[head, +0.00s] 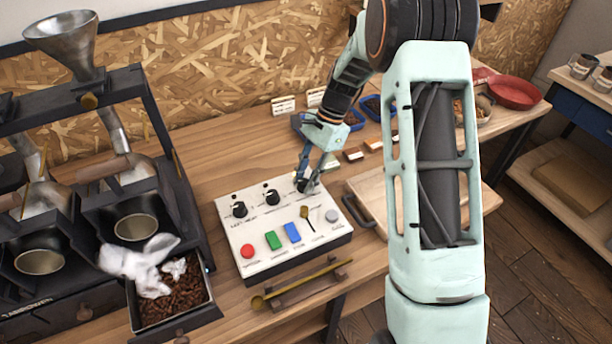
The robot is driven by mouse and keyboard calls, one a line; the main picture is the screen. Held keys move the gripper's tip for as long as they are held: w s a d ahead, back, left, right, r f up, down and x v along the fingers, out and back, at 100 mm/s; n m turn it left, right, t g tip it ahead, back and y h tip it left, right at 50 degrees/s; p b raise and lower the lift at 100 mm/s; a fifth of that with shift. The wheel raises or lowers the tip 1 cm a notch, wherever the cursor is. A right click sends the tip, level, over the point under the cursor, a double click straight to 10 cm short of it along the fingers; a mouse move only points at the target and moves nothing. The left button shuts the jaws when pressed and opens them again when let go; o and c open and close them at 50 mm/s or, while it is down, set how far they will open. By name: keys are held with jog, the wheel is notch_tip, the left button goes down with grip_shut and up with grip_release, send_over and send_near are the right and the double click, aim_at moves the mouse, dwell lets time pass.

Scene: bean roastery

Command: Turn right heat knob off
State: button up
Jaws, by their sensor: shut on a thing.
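A white control box (290,258) stands on the wooden bench, with a row of black knobs along its back edge. The left knob (239,209) and the middle knob (271,197) are in plain view. My gripper (304,183) points down at the box's back right and is shut on the rightmost knob, which its fingers mostly hide. The small labels are too blurred to tell for sure which knob is the right heat knob. The rightmost knob's pointer direction cannot be seen.
Colored buttons and a small lever (305,213) are on the box in front of the knobs. A brass scoop (300,283) lies before it. A roaster (105,190) with a bean drawer (207,290) stands left; a wooden tray (372,190) lies right.

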jog(key=n+h, duration=0.1)
jog(key=n, duration=0.2)
jog(key=n+g+h, duration=0.1)
jog(key=n, duration=0.3)
jog(key=shift+w+a+p, duration=0.15)
jog(key=shift+p, duration=0.25)
jog(key=shift+g, duration=0.3)
jog(key=o, duration=1.2)
jog(key=shift+c, duration=0.2)
jog(key=v, duration=1.2)
